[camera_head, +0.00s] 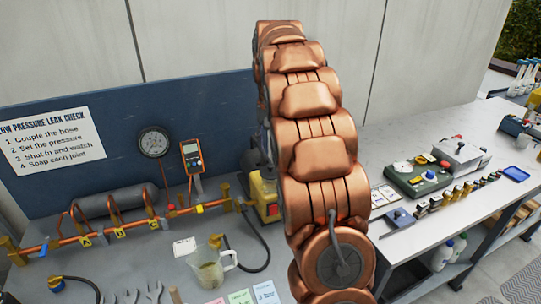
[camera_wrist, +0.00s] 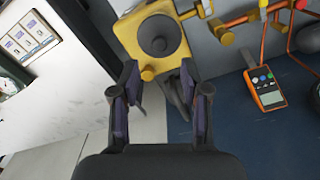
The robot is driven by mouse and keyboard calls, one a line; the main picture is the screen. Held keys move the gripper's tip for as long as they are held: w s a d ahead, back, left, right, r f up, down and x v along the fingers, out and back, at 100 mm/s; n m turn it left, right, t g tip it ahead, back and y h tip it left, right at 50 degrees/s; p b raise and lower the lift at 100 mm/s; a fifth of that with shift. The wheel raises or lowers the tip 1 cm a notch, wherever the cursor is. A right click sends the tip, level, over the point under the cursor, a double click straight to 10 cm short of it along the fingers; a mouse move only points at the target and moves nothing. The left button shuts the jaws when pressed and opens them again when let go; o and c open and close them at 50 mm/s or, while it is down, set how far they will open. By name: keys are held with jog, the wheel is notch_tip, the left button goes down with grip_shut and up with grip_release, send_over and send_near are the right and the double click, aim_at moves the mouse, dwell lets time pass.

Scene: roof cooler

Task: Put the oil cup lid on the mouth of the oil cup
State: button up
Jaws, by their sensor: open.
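A clear jug with a handle and some yellowish liquid (camera_head: 208,270) stands upright on the left bench in the head view; I cannot tell whether it is the oil cup. I cannot make out the oil cup lid in either view. My gripper (camera_wrist: 161,92) is open in the wrist view, with nothing seen held between its fingers. A yellow machine with a round grey disc (camera_wrist: 183,48) lies just beyond the fingertips. In the head view this machine (camera_head: 263,193) is partly hidden behind my arm, and my gripper is not clearly visible there.
A copper pipe rig (camera_head: 120,226), a pressure gauge (camera_head: 153,142) and an orange meter (camera_head: 191,156) stand at the left. A green instrument box (camera_head: 418,177) and small fittings are on the right bench. A sloping blue board (camera_head: 200,105) backs the left bench.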

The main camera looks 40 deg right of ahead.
jog(key=shift+r+b, duration=0.4)
jog(key=shift+r, duration=1.8)
jog(key=shift+s, duration=0.1)
jog(key=s+a+f+n+g, duration=0.1)
jog(key=s+a+f+n, duration=0.2)
jog(key=s+a, duration=1.25)
jog(key=s+a+f+n, duration=0.1)
jog(key=s+a+f, duration=0.2)
jog(key=s, duration=0.3)
jog(key=s+a+f+n, duration=0.2)
jog(key=s+a+f, duration=0.1)
jog(key=s, duration=0.4)
jog(key=s+a+f+n+g, duration=0.1)
jog(key=s+a+f, duration=0.3)
jog(key=s, duration=0.2)
jog(key=shift+s+a, duration=0.15)
jog(key=shift+a, duration=0.15)
jog(key=shift+r, duration=0.1)
